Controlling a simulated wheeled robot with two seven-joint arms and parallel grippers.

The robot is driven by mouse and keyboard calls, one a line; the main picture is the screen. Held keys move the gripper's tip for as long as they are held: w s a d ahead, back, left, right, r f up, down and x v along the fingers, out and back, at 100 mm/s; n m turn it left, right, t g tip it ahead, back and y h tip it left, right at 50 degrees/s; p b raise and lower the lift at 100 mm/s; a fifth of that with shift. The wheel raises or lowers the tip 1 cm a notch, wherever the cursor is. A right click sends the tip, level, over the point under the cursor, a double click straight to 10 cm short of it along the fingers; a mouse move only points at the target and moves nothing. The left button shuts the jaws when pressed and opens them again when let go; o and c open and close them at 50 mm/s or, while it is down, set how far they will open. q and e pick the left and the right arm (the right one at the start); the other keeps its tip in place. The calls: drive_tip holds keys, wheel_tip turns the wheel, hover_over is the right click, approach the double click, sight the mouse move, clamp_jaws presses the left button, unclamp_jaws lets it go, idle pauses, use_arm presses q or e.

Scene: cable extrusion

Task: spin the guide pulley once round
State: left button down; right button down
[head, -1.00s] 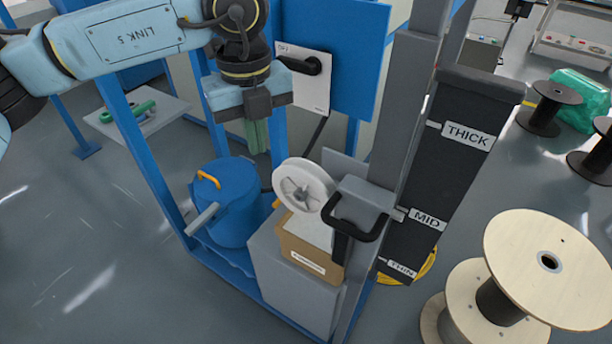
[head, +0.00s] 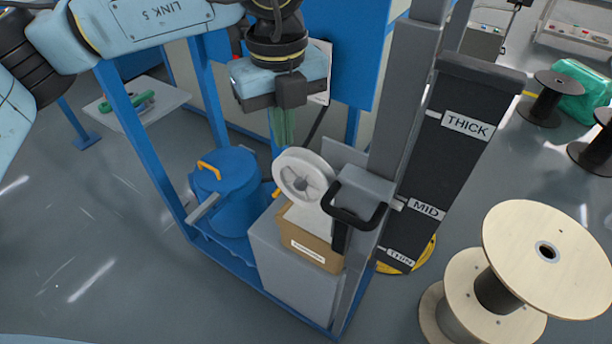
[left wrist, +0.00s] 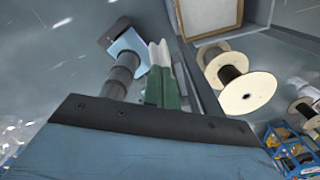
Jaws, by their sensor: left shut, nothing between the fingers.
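The guide pulley (head: 304,177) is a white spoked wheel, upright beside the grey bracket with a black handle (head: 358,205). My left gripper (head: 284,140) points down with its green fingers shut and empty. In the head view its fingertips are just above and left of the pulley's upper rim, and I cannot tell whether they touch it. My right gripper is not in view.
A cardboard box (head: 308,245) sits below the pulley. A blue drum (head: 226,205) with an orange handle stands to its left. A grey post (head: 398,125) and a black panel marked THICK, MID, THIN (head: 440,165) rise to the right. Large wooden spools (head: 525,245) stand farther right.

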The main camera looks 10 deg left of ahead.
sight(274, 165)
use_arm(q)
drive_tip(key=shift+f, duration=0.15)
idle(0.3)
drive_tip(key=shift+f+b, duration=0.3)
drive_tip(key=shift+b, duration=0.1)
drive_tip(key=shift+w+a+f+b, duration=0.1)
drive_tip(key=shift+a+f+b, duration=0.2)
drive_tip(key=shift+f+b, duration=0.25)
drive_tip(key=shift+a+f+b, duration=0.25)
drive_tip(key=shift+f+b, duration=0.3)
drive_tip(key=shift+a+f, duration=0.15)
drive_tip(key=shift+f, duration=0.05)
drive_tip(key=f+b, duration=0.4)
drive_tip(key=f, duration=0.1)
drive_tip(key=shift+w+a+b, duration=0.2)
drive_tip(key=shift+a+b, duration=0.15)
drive_tip(key=shift+a, duration=0.05)
drive_tip(key=a, duration=0.1)
drive_tip(key=w+a, duration=0.1)
drive_tip(key=shift+a+r, duration=0.35)
